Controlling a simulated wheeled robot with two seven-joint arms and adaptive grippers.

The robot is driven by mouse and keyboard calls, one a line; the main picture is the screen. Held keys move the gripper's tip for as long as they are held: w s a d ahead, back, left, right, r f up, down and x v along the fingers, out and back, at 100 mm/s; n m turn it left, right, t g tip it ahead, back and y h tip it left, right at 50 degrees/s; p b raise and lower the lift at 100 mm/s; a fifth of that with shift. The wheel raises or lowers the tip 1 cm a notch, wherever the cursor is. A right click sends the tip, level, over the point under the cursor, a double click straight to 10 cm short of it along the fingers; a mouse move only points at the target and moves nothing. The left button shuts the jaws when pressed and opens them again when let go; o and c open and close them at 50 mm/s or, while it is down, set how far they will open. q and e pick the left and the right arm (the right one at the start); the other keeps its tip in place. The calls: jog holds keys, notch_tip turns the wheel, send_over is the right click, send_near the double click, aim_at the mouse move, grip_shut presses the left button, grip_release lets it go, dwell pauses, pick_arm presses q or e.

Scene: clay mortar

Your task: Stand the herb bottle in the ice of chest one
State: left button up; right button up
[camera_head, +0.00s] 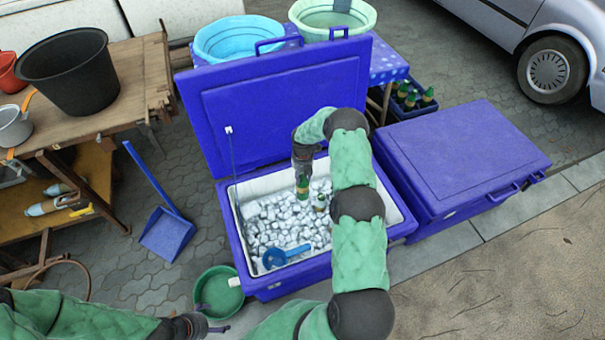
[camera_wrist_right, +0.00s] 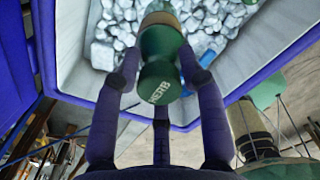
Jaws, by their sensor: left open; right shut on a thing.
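The herb bottle (camera_wrist_right: 162,55) is green with a tan end and lettering reading "HERB". My right gripper (camera_wrist_right: 160,80) is shut on it, its dark fingers around the bottle. In the head view the right gripper (camera_head: 304,168) points down over the open blue chest (camera_head: 232,235), with the bottle (camera_head: 302,189) beneath it. I cannot tell how far the bottle's lower end is in the ice (camera_head: 275,225). My left gripper (camera_head: 208,327) is open and empty at the bottom left, below the green tub. No chest number is legible.
A blue scoop (camera_head: 285,257) lies in the ice at the front. The raised lid (camera_head: 285,95) stands behind. A closed blue chest (camera_head: 460,155) is at the right, a crate of bottles (camera_head: 410,97) behind it. A green tub (camera_head: 217,292) and blue dustpan (camera_head: 167,234) are on the left.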

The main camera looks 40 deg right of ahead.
notch_tip(320, 180, down, 13)
jog(key=b, duration=0.7)
jog(key=shift+f, duration=4.2)
jog(key=o, duration=1.7)
jog(key=shift+r+p, duration=6.6)
jog(key=shift+r, duration=6.9)
